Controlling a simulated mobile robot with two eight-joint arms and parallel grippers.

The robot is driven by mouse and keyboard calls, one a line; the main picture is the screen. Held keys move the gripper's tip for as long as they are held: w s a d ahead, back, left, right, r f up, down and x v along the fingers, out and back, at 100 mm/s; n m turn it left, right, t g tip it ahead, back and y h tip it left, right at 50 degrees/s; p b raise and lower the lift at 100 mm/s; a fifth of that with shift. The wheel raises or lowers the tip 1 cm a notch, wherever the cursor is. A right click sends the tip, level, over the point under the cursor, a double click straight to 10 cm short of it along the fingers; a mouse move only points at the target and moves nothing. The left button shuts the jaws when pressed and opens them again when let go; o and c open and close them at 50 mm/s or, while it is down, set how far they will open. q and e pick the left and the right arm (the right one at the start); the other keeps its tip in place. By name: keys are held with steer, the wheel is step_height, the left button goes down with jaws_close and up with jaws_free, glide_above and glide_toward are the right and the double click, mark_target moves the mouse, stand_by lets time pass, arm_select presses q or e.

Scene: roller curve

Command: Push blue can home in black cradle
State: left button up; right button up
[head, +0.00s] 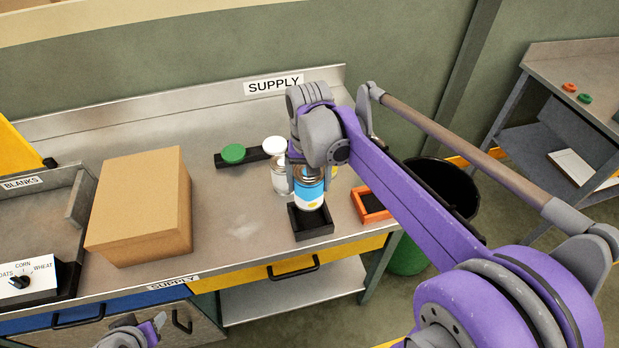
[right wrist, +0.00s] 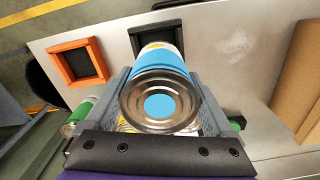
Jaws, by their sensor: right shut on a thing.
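The blue can (head: 309,193), with a white and yellow band low down, is upright in my right gripper (head: 308,182). In the right wrist view its metal top with a blue disc (right wrist: 159,103) sits between the two grey fingers. The square black cradle (head: 313,235) stands near the bench's front edge, just below the can. It also shows beyond the can in the right wrist view (right wrist: 137,42). The can's base overlaps the cradle's back part; whether it touches the floor inside is hidden. Part of my left arm (head: 140,333) shows at the bottom edge; its jaws are unclear.
An orange cradle (head: 371,207) stands right of the black one. A black rack (head: 252,158) with a green lid (head: 233,153) and a white lid (head: 274,145) is behind. A cardboard box (head: 140,208) stands left. Bare bench lies between box and cradle.

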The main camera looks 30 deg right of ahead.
steer(key=shift+s+d, duration=0.1)
steer(key=shift+f, duration=0.2)
steer(key=shift+f+b, duration=0.3)
steer(key=shift+f, duration=0.2)
steer(key=shift+f+b, duration=0.9)
steer(key=shift+f, duration=1.1)
arm_select(q)
steer(key=s+f+b, duration=0.1)
steer(key=s+f, duration=0.2)
steer(key=f, duration=0.3)
steer(key=shift+g+b, duration=0.3)
steer(key=shift+b, duration=0.05)
arm_select(e)
steer(key=shift+f, duration=1.65)
arm_select(q)
steer(key=shift+s+d+f+b, duration=0.1)
steer(key=shift+s+f+b, duration=0.1)
steer(key=shift+f+b, duration=0.35)
arm_select(e)
steer(key=shift+f, duration=0.75)
steer(key=o, duration=1.2)
